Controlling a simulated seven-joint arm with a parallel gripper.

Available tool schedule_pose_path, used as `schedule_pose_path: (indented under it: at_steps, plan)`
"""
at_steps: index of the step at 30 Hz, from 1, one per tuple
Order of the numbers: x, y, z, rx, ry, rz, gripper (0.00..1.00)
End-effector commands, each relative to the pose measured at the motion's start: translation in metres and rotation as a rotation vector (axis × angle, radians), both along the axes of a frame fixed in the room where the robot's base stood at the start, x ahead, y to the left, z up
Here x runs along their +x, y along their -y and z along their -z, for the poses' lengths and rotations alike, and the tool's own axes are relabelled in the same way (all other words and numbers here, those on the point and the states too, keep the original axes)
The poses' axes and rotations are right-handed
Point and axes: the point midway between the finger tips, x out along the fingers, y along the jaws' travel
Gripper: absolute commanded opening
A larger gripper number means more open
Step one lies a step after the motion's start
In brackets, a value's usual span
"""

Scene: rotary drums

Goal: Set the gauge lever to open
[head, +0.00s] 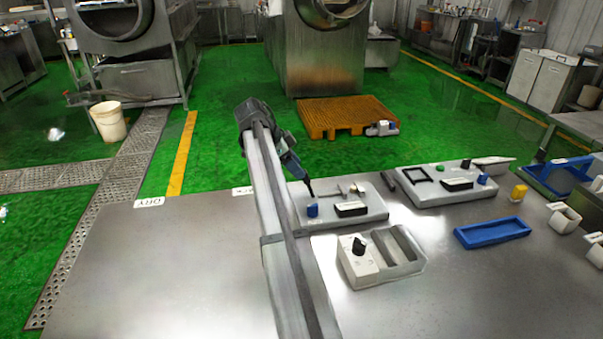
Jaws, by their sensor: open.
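A light grey panel (376,211) lies on the metal table just beyond the middle. It carries a blue knob (312,210), a black label plate (351,209) and a small metallic lever-like fitting (356,189), which may be the gauge lever. The label text and the lever's setting are too small to read. My gripper (311,194) is above the left part of this panel, pointing down and to the right, left of the metallic fitting and apart from it. It is small and seen side-on; it is open with nothing visible in it. My arm hides the panel's left edge.
A second panel (424,192) with a black frame and knobs stands to the right. A box with a black knob (358,246) stands in front, with a blue tray (492,232) to its right. The table's left half is clear.

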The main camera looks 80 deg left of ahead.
Motion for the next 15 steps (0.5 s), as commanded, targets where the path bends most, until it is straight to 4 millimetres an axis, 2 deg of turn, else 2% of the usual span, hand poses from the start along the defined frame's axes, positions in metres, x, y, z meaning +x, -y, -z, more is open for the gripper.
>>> schedule_pose_path:
  at_steps: [6,15]
  plan:
    - [-0.025,-0.001,-0.037,0.001,-0.001,-0.002,0.6]
    - [-0.046,-0.001,-0.068,0.0,-0.001,-0.001,0.6]
